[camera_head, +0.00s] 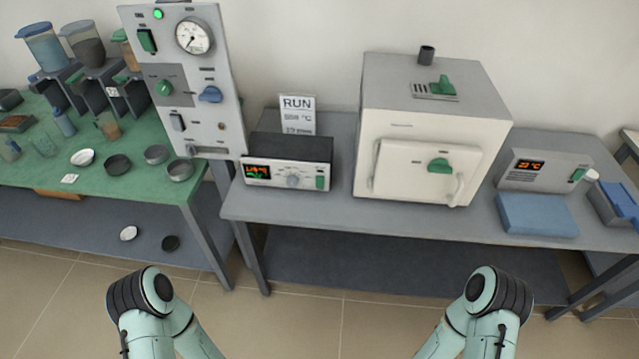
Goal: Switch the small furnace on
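A white box furnace (433,120) with a grey top stands on the grey table; it is the only furnace I see. Its door (420,175) looks shut and bears a green knob (438,165) and a pale handle. A green lever switch (441,86) sits on its top. Left of it is a control box (287,160) with a lit display, a round dial and a green switch (320,183). Right of it is a sloped unit (540,172) with a lit orange temperature display and a green-and-white switch (579,175). Only my arm links show at the bottom; neither gripper is in view.
A tall grey panel (190,85) with a gauge, green lamp and switches stands left. A RUN card (297,113) is behind the control box. A green bench (130,190) holds dishes and hoppers. A blue pad (537,214) lies at the right table front. The floor before the tables is clear.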

